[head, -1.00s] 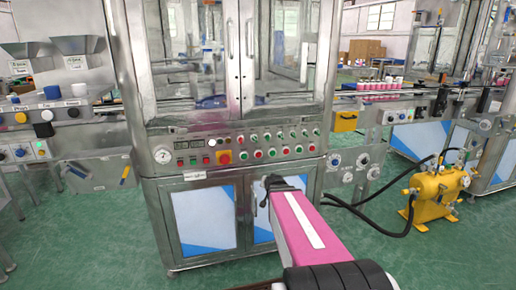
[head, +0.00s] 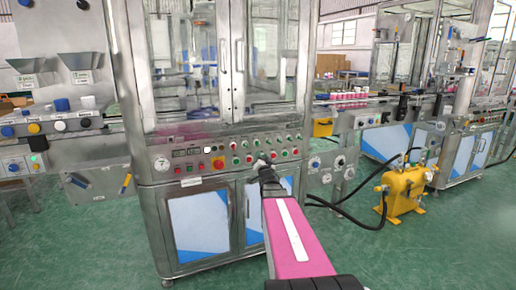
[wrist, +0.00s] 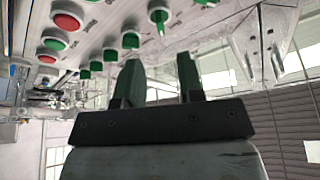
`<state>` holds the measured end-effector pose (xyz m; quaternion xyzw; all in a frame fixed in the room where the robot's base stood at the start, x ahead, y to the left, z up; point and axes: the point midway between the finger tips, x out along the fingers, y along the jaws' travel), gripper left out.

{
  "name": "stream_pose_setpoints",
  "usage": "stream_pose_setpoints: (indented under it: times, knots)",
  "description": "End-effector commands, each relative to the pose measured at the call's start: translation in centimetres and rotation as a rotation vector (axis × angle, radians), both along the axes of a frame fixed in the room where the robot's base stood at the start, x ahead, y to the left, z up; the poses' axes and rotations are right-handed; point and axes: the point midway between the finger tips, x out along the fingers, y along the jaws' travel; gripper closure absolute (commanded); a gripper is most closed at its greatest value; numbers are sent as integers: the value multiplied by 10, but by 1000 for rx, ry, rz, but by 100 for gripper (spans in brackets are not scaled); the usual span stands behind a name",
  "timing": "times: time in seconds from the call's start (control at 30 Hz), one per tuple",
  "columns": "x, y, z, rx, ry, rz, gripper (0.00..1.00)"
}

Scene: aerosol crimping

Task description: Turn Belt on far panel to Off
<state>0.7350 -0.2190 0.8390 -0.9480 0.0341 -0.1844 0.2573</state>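The machine's control panel (head: 176,158) carries two rows of red, green and other coloured buttons and knobs on a metal face. I cannot read which control is Belt. In the head view my gripper (head: 265,163) is at the panel's lower edge, right of its middle, and hides part of the lower row. In the wrist view my gripper (wrist: 160,82) has its two dark fingers apart with nothing between them. A row of green knobs (wrist: 131,40) and red buttons (wrist: 67,21) shows beyond the fingers. I cannot see contact with any control.
A second panel (head: 40,125) with blue, yellow, white and black knobs stands at the left. A yellow tank (head: 403,190) with black hoses stands on the green floor at the right. Cabinet doors (head: 200,222) are below the panel. A conveyor (head: 350,100) runs at the right.

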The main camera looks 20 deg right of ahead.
Motion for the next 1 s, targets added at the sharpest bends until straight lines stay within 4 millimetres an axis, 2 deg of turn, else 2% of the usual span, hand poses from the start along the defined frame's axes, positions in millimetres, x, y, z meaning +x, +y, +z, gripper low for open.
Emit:
stream_pose_setpoints:
  times: [0.03, 0.2, 0.4, 0.53, 0.8, 0.87, 0.9, 0.93, 1.0]
  knots:
    - [11, -2, 3, 0, -1, 0, 65]
    - [40, -7, 12, 0, -1, -1, 65]
    - [69, -12, 24, -1, -1, 0, 65]
    - [77, -13, 27, -1, 1, 0, 65]
    - [77, -13, 27, -1, 2, -1, 65]
    - [77, -13, 27, -1, 2, -1, 81]
    - [77, -13, 28, -1, 2, -1, 94]
    - [77, -13, 28, -1, 2, -1, 100]
    - [77, -13, 28, -1, 2, -1, 100]
